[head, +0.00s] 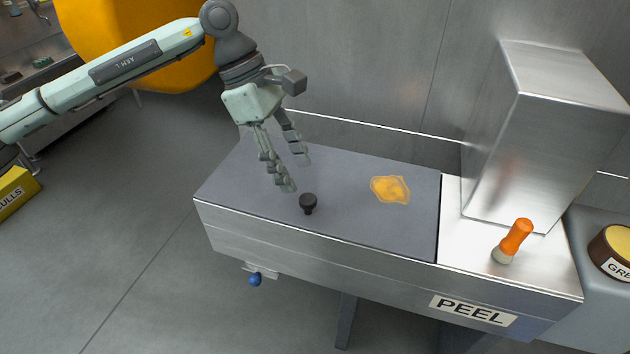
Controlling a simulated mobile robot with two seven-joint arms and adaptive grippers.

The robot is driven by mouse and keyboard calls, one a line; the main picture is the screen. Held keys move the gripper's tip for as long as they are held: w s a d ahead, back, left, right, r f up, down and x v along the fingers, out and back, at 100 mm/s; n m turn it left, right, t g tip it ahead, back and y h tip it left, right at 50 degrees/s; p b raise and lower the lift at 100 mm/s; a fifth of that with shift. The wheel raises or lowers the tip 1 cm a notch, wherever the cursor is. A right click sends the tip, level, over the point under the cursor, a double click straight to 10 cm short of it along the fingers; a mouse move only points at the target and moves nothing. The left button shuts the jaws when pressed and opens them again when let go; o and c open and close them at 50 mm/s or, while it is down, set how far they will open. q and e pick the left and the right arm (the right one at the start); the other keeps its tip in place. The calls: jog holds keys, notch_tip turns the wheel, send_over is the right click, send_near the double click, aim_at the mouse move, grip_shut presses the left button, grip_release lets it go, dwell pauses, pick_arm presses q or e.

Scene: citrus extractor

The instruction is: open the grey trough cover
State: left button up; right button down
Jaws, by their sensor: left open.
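The grey trough cover (345,225) is a flat dark-grey lid lying shut over the left part of the metal trough (330,250). A black round knob (308,202) stands on it near the front edge. An orange splash-like patch (390,189) is on the cover to the right of the knob. My left gripper (298,176) points down with its fingers apart and empty, over the cover, up and to the left of the knob. It appears apart from the knob. My right gripper is not in this view.
A metal box (545,135) stands at the trough's right end, with an orange-handled tool (513,241) before it. A blue knob (255,279) sticks out below the front. A PEEL label (473,310) is on the front. A yellow bin (15,190) is far left; the floor between is clear.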

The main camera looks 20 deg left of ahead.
aim_at(308, 198)
pick_arm(q)
jog(key=x, duration=0.7)
jog(key=shift+s+d+f, duration=0.1)
jog(key=shift+s+d, duration=0.05)
jog(key=shift+s, duration=0.1)
grip_shut()
